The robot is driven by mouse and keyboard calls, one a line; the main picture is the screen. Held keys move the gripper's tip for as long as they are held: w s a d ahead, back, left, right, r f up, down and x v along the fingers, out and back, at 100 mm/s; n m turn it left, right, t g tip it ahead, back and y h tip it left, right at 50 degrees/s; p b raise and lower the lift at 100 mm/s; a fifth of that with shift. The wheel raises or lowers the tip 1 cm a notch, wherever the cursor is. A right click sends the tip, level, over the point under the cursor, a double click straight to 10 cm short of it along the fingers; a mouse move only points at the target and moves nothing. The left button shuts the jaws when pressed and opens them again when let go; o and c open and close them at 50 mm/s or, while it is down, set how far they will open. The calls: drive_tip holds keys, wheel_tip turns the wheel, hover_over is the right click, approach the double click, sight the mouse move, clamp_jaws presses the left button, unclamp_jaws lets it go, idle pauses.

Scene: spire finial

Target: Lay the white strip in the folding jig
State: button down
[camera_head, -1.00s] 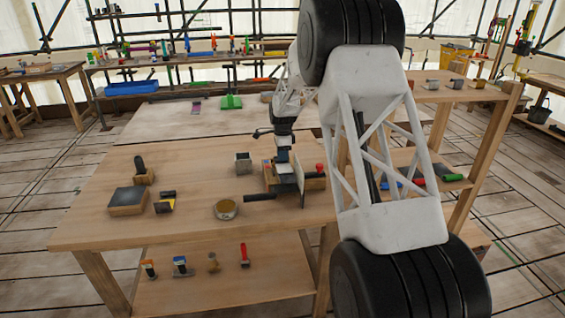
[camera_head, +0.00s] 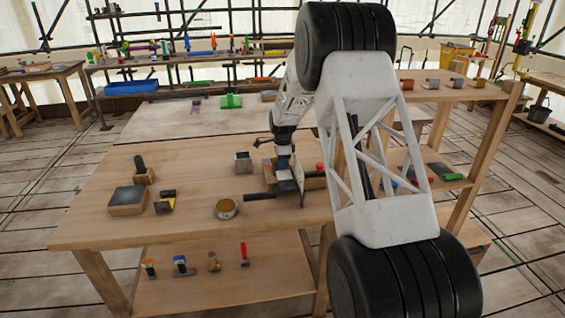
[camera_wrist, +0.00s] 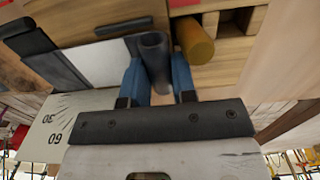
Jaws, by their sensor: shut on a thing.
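In the wrist view, my gripper (camera_wrist: 158,88) has its two blue fingers closed on a dark grey rounded handle (camera_wrist: 154,50). A flat white piece (camera_wrist: 97,60), which looks like the white strip, lies beside the handle, to its left, between dark bars of the folding jig (camera_wrist: 62,68). I cannot tell how far it is seated. In the head view, my gripper (camera_head: 284,165) is low over the wooden-based jig (camera_head: 315,183) at the table's right side. My arm hides part of it. A plate with angle marks (camera_wrist: 60,125) stands at the jig's side.
On the table (camera_head: 120,228) are a grey metal box (camera_head: 243,162), a round tin (camera_head: 226,209), a dark-topped block (camera_head: 128,200) and a yellow-and-black tool (camera_head: 165,204). A black lever (camera_head: 258,196) sticks out left of the jig.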

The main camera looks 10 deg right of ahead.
drive_tip(key=shift+f, duration=0.1)
drive_tip(key=c, duration=0.9)
unclamp_jaws()
drive_tip(key=shift+c, duration=0.2)
wheel_tip(320, 180, up, 13)
idle(0.5)
